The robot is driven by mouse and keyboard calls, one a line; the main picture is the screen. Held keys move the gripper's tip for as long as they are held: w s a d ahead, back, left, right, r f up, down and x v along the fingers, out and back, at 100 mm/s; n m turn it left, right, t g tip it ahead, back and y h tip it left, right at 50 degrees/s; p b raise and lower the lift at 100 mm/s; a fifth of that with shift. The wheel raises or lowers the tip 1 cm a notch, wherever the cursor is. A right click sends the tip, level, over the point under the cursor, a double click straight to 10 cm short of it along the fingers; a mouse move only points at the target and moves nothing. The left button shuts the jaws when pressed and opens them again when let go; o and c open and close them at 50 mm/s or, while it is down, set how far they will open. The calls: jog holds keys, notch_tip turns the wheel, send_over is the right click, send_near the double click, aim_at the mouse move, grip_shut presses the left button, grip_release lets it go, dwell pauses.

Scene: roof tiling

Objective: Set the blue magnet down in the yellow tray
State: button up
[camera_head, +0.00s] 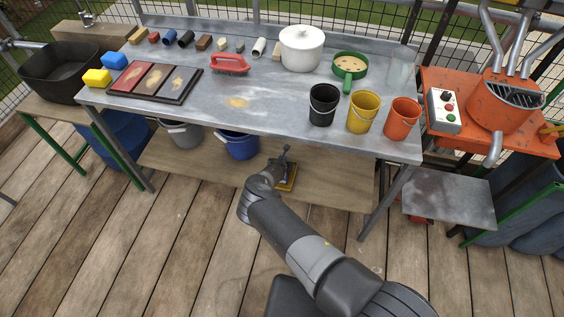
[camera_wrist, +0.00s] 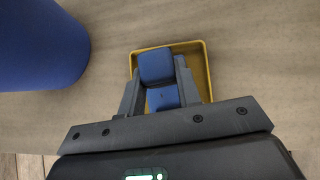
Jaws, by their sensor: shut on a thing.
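The yellow tray (camera_head: 289,184) lies on the wooden lower shelf under the metal table in the head view. In the wrist view its rim (camera_wrist: 205,70) shows around and beyond my fingers. My gripper (camera_wrist: 158,82) is shut on the blue magnet (camera_wrist: 157,66), which sits between the two fingers over the tray's inside. A second blue face (camera_wrist: 163,98) shows nearer the palm; I cannot tell if it is the same piece. Whether the magnet touches the tray floor is unclear. In the head view my gripper (camera_head: 284,158) is low at the shelf, and the magnet is not clearly seen.
A blue bucket (camera_head: 237,145) stands left of the tray on the shelf (camera_head: 335,185); it is close by in the wrist view (camera_wrist: 40,45). A grey bucket (camera_head: 181,134) is further left. The table edge (camera_head: 270,130) overhangs above. The shelf right of the tray is clear.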

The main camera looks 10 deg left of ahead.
jog(key=shift+s+d+f, duration=0.1)
jog(key=shift+d+f, duration=0.05)
jog(key=o, duration=1)
